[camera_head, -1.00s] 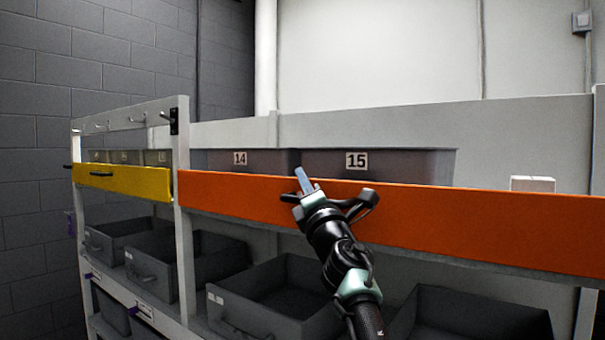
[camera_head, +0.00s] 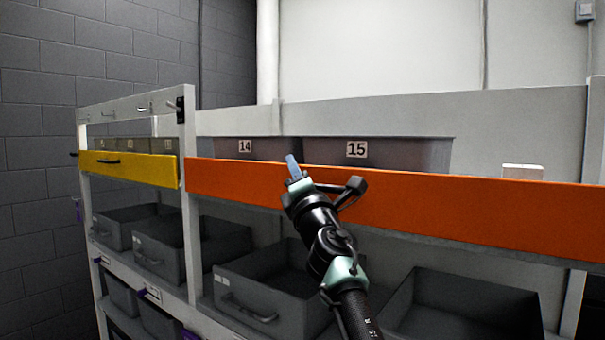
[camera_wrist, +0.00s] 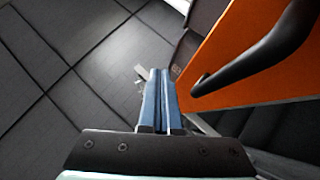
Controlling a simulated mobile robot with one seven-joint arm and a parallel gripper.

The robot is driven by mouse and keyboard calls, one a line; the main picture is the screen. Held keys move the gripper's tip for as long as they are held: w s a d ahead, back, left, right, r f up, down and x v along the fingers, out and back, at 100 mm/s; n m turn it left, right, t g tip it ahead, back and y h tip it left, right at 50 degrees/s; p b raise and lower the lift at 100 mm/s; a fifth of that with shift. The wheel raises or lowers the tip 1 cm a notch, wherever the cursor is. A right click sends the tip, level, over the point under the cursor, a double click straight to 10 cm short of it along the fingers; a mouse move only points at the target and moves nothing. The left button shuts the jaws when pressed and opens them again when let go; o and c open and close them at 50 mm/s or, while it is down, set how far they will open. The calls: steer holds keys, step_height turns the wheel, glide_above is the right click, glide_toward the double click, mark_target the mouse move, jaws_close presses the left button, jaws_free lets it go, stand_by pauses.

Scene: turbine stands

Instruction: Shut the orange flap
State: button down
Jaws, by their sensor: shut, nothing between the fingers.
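The orange flap (camera_head: 480,212) is a long panel across the upper shelf, in front of the lower part of the grey bins 14 and 15. It looks close to upright; I cannot tell whether it is fully shut. My gripper (camera_head: 292,165) is shut and empty, its blue fingers pointing up at the flap's top edge, left of its middle. In the wrist view, the gripper (camera_wrist: 159,80) is left of the orange flap (camera_wrist: 235,50) and its black bar handle (camera_wrist: 262,55). The fingers appear apart from the handle.
A yellow flap (camera_head: 125,168) with a black handle is on the left bay, beyond a white post (camera_head: 190,220). Open grey bins (camera_head: 270,295) stand on the shelf below. A small white block (camera_head: 522,171) shows above the flap at right.

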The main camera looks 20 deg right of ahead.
steer(key=shift+s+a+b, duration=0.65)
steer(key=shift+s+b, duration=0.05)
steer(key=shift+s, duration=3.95)
steer(key=s+a+r+m+t+y+b, duration=0.1)
steer(key=s+a+m+y+b, duration=0.25)
steer(key=a, duration=0.55)
steer(key=s+a+m+t+y+b, duration=0.1)
steer(key=s+a+m+t+b, duration=0.15)
steer(key=s+a+m, duration=0.5)
steer(key=s+a+f+m+h+b, duration=0.1)
steer(key=s+f+m+h+b, duration=0.2)
steer(key=s+m, duration=0.9)
steer(key=s+f+b, duration=0.3)
steer(key=f, duration=0.2)
steer(key=shift+s+f+t+h, duration=0.2)
steer(key=shift+s+t+h, duration=0.15)
steer(key=shift+s, duration=0.05)
